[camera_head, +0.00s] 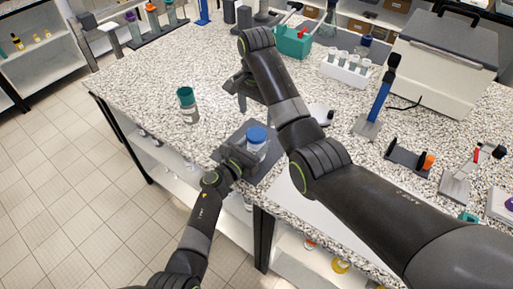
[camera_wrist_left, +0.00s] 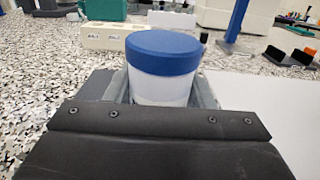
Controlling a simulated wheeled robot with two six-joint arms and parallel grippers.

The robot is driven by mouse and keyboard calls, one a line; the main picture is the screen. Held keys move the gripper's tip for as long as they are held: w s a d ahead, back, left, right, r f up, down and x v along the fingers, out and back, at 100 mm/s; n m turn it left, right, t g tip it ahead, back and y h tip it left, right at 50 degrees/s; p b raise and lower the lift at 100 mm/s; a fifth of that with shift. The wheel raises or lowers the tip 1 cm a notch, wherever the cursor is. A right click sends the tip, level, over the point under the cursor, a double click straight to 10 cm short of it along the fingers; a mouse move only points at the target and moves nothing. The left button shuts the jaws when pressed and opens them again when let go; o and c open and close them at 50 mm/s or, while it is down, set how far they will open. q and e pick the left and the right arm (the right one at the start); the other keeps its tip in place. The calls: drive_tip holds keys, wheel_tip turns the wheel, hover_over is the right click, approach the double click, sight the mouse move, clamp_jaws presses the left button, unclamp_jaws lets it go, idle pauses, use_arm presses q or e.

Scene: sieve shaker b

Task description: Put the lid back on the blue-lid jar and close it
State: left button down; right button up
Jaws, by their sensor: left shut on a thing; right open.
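The white jar (camera_head: 257,146) stands upright on a dark grey mat (camera_head: 229,149) near the table's front edge. Its blue lid (camera_head: 257,135) sits level on top; how tightly it is seated I cannot tell. In the left wrist view the blue lid (camera_wrist_left: 164,50) covers the white jar (camera_wrist_left: 165,88). My left gripper (camera_head: 245,156) is shut around the jar's body, below the lid, with a finger on each side. My right gripper (camera_head: 242,98) is open and empty, above the table behind and left of the jar, apart from the lid.
A green-capped bottle (camera_head: 187,106) stands left of the mat. A white tube rack (camera_head: 346,69), a teal caddy (camera_head: 293,42), a blue stand (camera_head: 376,105) and a large grey-lidded box (camera_head: 440,66) stand further back and right. The table between bottle and mat is clear.

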drive_tip(key=n, duration=0.4)
drive_tip(key=shift+n, duration=0.4)
drive_tip(key=n, duration=0.4)
drive_tip(key=shift+n, duration=0.4)
drive_tip(key=n, duration=0.4)
drive_tip(key=shift+n, duration=0.3)
drive_tip(key=n, duration=1.3)
drive_tip(key=shift+n, duration=0.4)
drive_tip(key=n, duration=0.8)
